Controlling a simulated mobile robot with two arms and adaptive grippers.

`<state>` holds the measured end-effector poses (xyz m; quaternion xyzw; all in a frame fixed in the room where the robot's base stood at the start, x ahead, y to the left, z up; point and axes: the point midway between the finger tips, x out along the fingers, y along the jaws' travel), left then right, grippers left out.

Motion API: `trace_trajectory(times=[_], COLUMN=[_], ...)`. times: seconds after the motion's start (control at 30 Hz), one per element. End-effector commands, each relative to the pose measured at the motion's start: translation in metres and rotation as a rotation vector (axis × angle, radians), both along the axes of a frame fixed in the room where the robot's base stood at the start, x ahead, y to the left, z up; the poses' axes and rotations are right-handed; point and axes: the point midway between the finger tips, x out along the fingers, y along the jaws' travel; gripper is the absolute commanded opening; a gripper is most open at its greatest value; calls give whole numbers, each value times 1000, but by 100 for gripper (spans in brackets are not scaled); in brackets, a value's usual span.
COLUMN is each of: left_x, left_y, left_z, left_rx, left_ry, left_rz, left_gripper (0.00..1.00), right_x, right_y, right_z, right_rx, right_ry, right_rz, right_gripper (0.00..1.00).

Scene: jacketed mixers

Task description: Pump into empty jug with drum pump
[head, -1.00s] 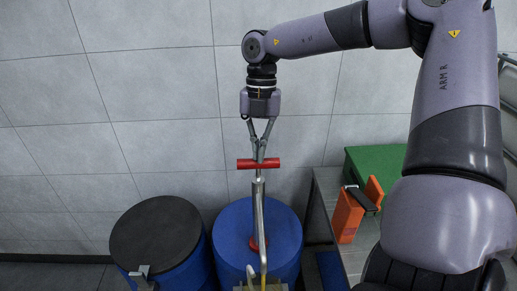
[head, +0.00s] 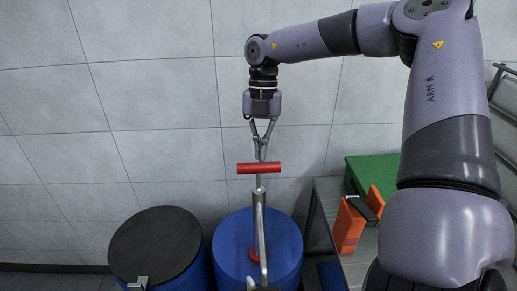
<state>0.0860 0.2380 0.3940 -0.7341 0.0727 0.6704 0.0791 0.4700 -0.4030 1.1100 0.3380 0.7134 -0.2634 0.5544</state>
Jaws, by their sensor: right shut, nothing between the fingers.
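The drum pump has a red T-handle (head: 259,169) on a thin rod above a grey metal tube (head: 259,215). It stands upright on the blue drum (head: 230,240), with a red fitting (head: 254,255) at the drum's top. Some rod shows between handle and tube. My right gripper (head: 261,158) points down with its fingertips together at the middle of the T-handle. The fingers are shut with nothing between them; whether they touch the handle, I cannot tell. The pump's lower end is cut off by the bottom edge. I see no jug clearly. My left gripper is not in view.
A second blue drum with a black lid (head: 154,243) stands at the left. A grey table (head: 328,210) at the right carries a green box (head: 365,172) and orange parts (head: 348,226). A tiled wall (head: 120,110) closes the back.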

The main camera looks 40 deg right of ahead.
Motion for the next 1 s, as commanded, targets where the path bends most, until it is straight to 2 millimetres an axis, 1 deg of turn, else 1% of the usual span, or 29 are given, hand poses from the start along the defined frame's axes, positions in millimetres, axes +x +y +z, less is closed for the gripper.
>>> trace_trajectory(times=[0.17, 0.3, 0.4, 0.5, 0.6, 0.7, 1.0], left_x=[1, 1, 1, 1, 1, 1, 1], left_y=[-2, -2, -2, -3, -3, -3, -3], left_z=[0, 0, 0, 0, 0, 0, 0], left_rx=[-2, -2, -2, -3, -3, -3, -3], left_ry=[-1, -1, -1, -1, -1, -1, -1], left_rz=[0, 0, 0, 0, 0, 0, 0], left_gripper=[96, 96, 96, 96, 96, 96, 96], right_x=[6, 12, 14, 17, 18, 18, 18], right_y=[-7, -13, -16, -19, -21, -21, -21], right_z=[33, 63, 81, 95, 104, 108, 108], right_rx=[-3, -3, -1, -2, 0, 0, 1], right_ry=[-4, -4, -4, -2, -2, -2, -2], right_rz=[-1, -1, -2, -1, -1, 0, 0], right_gripper=[0, 0, 0, 0, 0, 0, 0])
